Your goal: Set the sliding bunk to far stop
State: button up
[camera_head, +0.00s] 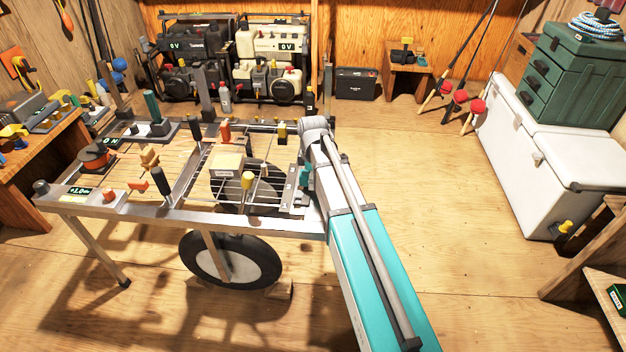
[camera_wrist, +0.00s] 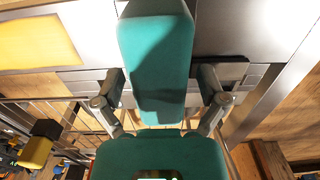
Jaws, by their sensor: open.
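A metal frame bench (camera_head: 240,216) stands at left centre in the head view, with rails, knobs and small fittings on it. No part is clearly marked as the sliding bunk. A crossbar (camera_head: 188,176) with dark upright knobs spans the frame. In the wrist view my gripper (camera_wrist: 160,82) is open, a finger on each side of a teal rounded block (camera_wrist: 155,50). I cannot tell whether the fingers touch the block. A small teal piece (camera_head: 306,173) shows at the frame's right end in the head view, beside my arm. My arm hides much of that end.
A yellow-topped box (camera_head: 227,164) sits on the frame; a wheel (camera_head: 231,260) is below it. Generators (camera_head: 272,65) stand behind. A white cooler (camera_head: 548,155) with green drawers (camera_head: 570,75) stands at right. A side bench (camera_head: 30,150) is at left. The floor at centre right is clear.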

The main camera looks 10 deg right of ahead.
grip_shut()
jog(key=w+d, duration=0.2)
jog(key=w, duration=0.4)
jog(key=w+d, duration=0.2)
jog(key=w, duration=0.4)
jog(key=w+d, duration=0.2)
jog(key=w, duration=0.4)
grip_release()
jog(key=shift+s+a, duration=0.1)
jog(key=shift+s, duration=0.05)
